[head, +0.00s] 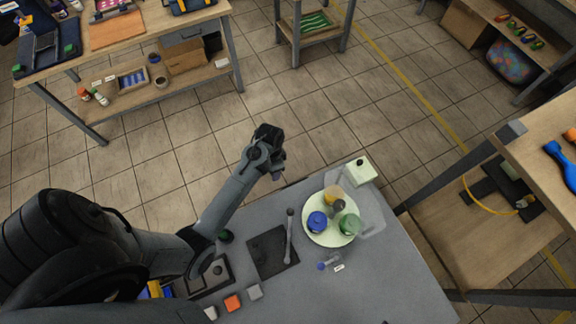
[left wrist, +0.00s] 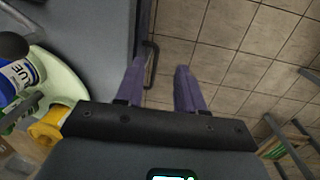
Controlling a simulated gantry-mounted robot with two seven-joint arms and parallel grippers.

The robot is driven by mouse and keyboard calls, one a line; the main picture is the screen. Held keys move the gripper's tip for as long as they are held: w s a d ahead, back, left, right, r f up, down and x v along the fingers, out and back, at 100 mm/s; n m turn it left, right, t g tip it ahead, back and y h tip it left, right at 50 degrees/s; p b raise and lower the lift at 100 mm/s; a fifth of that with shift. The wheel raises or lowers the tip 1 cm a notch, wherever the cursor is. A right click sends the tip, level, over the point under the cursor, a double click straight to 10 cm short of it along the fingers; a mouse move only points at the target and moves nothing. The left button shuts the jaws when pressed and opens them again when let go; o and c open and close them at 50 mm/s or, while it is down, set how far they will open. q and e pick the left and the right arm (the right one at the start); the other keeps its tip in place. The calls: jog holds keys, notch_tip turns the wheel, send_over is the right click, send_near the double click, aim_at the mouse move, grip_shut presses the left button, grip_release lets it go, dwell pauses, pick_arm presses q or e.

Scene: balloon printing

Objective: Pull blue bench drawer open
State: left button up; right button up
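My left gripper (head: 276,172) is past the far edge of the grey bench (head: 370,285) in the head view. In the left wrist view its two purple fingers (left wrist: 160,66) are apart. A thin dark handle (left wrist: 153,66) stands out from the bench side there and appears in the gap, close to the left finger. I cannot tell whether they touch. A narrow bluish strip (left wrist: 145,18) along the bench edge may be the drawer front. The drawer is hidden under the bench top in the head view. My right gripper is not in view.
A pale round tray (head: 315,235) holds blue, green and yellow containers on the bench. A pale box (head: 360,170) stands near the bench's corner. Tiled floor beyond the bench edge is clear.

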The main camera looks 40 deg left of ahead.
pick_arm(q)
jog(key=shift+h, duration=0.6)
jog(key=w+d+f+b, duration=0.1)
jog(key=f, duration=0.4)
jog(key=w+d+f+b, duration=0.1)
jog(key=w+f+b, duration=0.1)
jog(key=f, duration=0.3)
jog(key=w+f+b, duration=0.1)
jog(key=f+b, duration=0.1)
jog(key=f, duration=0.2)
jog(key=shift+w+d+f, duration=0.2)
jog(key=shift+d+f, duration=0.2)
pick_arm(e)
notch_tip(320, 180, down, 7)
pick_arm(q)
grip_shut()
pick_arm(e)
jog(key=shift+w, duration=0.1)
